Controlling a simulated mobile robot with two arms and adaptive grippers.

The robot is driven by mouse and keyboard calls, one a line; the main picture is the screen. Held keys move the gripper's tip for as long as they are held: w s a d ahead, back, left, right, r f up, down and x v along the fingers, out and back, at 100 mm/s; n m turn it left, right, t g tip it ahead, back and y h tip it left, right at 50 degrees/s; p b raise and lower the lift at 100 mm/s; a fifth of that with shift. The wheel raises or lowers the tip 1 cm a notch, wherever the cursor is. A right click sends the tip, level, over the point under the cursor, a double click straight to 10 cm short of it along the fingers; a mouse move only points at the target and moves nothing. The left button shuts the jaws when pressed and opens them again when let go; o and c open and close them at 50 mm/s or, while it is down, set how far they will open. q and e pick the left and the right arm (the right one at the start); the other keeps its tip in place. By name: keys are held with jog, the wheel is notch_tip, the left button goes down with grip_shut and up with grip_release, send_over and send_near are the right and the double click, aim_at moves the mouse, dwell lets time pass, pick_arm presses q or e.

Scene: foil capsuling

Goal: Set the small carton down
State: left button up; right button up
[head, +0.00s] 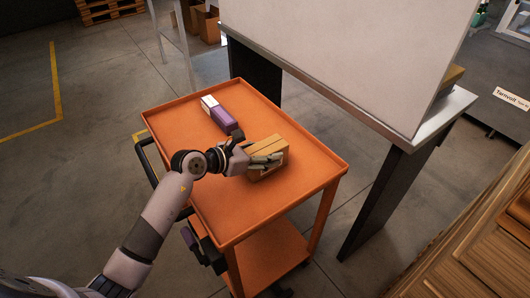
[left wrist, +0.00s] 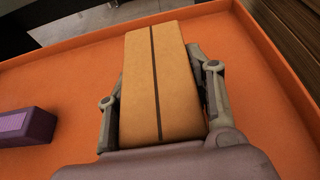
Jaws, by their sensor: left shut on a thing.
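The small carton (head: 274,150) is a tan box with a dark stripe down its top. It is at the orange cart's top tray (head: 310,158), right of its middle. My left gripper (head: 266,160) is shut on the carton, with a finger on either side of it. In the left wrist view the carton (left wrist: 158,80) lies between the two fingers (left wrist: 160,95). Whether its underside touches the tray cannot be told. My right gripper is not in view.
A purple and white box (head: 219,113) lies on the tray left of the carton; its purple end shows in the left wrist view (left wrist: 25,127). The tray has a raised rim. A table with a large pale panel (head: 345,55) stands behind. The tray's front is clear.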

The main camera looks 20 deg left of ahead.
pick_arm(q)
jog(key=o, duration=1.4)
jog(key=shift+f, duration=0.1)
jog(key=shift+c, duration=0.2)
jog(key=shift+s+r, duration=0.1)
jog(key=shift+r, duration=0.1)
jog(key=v, duration=1.1)
jog(key=shift+s+a+r+b, duration=0.25)
jog(key=shift+b, duration=0.15)
